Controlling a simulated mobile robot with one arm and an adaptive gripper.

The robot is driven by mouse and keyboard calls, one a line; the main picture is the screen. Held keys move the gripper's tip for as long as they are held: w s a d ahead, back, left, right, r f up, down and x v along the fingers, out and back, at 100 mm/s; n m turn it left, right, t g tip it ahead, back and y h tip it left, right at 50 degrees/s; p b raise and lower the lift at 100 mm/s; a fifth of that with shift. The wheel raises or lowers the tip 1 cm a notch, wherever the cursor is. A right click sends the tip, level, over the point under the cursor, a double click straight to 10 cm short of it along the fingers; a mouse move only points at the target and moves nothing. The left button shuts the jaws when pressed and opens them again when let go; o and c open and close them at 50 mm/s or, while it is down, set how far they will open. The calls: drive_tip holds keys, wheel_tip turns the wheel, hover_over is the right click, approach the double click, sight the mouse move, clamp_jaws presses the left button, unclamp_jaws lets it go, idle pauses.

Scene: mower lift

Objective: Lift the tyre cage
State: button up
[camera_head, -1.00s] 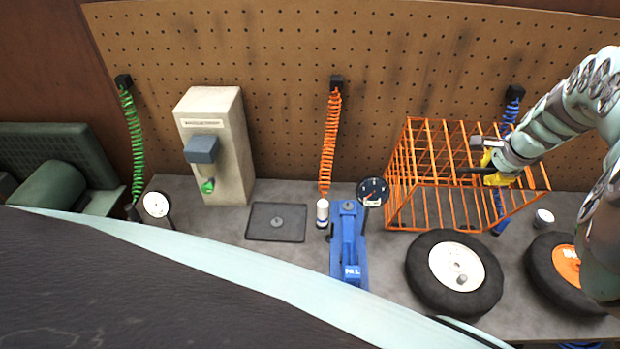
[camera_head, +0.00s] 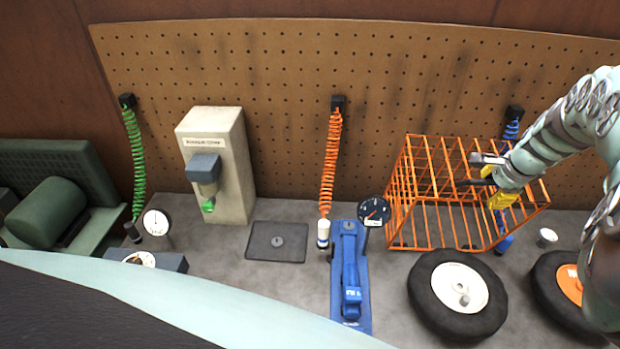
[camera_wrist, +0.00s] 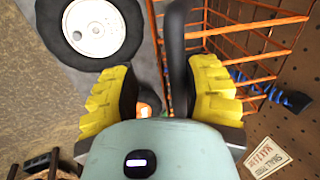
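The tyre cage (camera_head: 398,215) is an open box of orange wire standing on the grey bench against the pegboard. A dark bar (camera_head: 470,182) runs across its upper part. My gripper (camera_head: 484,172) is at the cage's upper right. In the wrist view, my yellow, black-padded fingers (camera_wrist: 160,95) are spread apart. The dark bar (camera_wrist: 178,50) passes between them, close to the right finger, with a gap to the left one. Whether it touches the right finger is unclear. The orange wires (camera_wrist: 255,50) lie beyond.
A white-hubbed tyre (camera_head: 458,295) lies in front of the cage, and an orange-hubbed tyre (camera_head: 567,288) at right. A blue jack (camera_head: 350,275) with a dial gauge (camera_head: 373,211) stands left of the cage. A small white cup (camera_head: 546,237) stands at right.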

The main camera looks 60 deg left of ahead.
wheel_tip(320, 180, up, 10)
idle(1.0)
idle(0.5)
